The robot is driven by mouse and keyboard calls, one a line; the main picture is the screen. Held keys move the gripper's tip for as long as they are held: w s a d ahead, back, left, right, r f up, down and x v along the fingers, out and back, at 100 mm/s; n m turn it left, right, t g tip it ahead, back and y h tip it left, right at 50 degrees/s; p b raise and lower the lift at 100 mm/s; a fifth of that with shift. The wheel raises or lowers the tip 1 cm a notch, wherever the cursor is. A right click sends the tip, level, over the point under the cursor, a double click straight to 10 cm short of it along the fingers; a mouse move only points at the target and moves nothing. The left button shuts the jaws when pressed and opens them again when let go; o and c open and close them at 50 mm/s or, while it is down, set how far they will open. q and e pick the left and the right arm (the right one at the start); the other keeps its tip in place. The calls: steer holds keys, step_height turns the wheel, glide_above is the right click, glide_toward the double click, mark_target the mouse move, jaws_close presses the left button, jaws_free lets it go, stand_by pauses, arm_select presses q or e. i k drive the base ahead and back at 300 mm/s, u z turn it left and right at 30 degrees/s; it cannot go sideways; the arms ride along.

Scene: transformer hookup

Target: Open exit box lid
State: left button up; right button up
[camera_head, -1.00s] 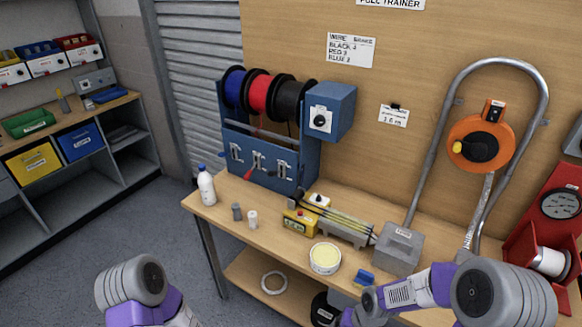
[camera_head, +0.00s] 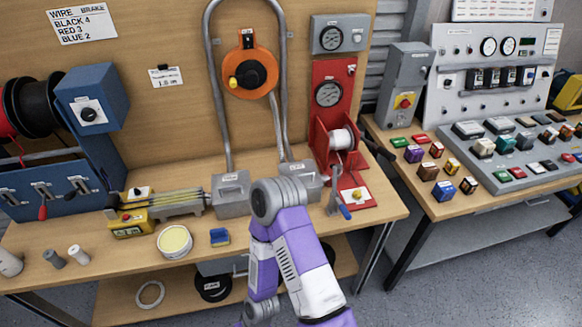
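Two grey metal boxes stand on the workbench, joined by a tall bent conduit. The left box (camera_head: 232,198) has a small label on its top face and looks closed. The right box (camera_head: 312,185) sits at the conduit's other foot, partly hidden behind my arm. I cannot tell from any readable text which one is the exit box. A purple and white arm of mine, apparently the right one, rises in front of the bench. Neither of my grippers is in view.
An orange reel (camera_head: 250,72) hangs inside the conduit. A red stand with a wire spool (camera_head: 342,139) is right of the boxes. A yellow pushbutton box (camera_head: 133,223), a round tub (camera_head: 174,241) and a blue item (camera_head: 219,237) lie left. A control bench (camera_head: 460,205) stands at right.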

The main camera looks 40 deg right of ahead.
mark_target(306, 170)
steer(key=z, duration=1.55)
steer(key=k, duration=0.5)
steer(key=z, duration=1.05)
steer(key=i, duration=0.9)
steer(key=u, duration=1.1)
